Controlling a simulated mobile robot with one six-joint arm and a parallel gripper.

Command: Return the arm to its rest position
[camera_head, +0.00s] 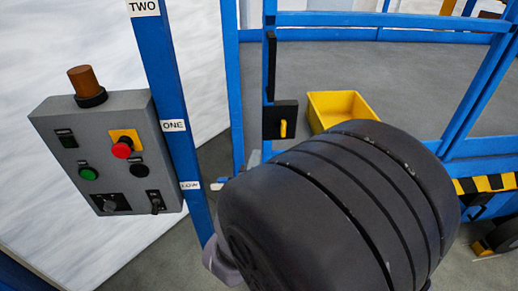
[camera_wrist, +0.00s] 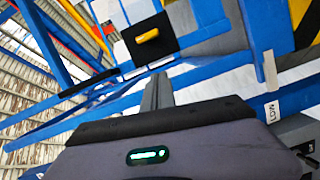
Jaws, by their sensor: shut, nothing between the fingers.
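My gripper (camera_wrist: 158,92) shows in the wrist view as a narrow grey pair of fingers, closed together with nothing between them. It points up the picture toward blue rails and a black plate with a yellow handle (camera_wrist: 148,36). My dark gripper body with a lit green light fills the bottom of that view.
A grey control box (camera_head: 70,150) with a red button and amber lamp stands left, beside a blue post (camera_head: 165,80). The black latch plate (camera_head: 272,122) is on the blue frame. A yellow bin (camera_head: 325,108) sits behind my arm. A black-and-yellow striped bar (camera_head: 485,184) is at right.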

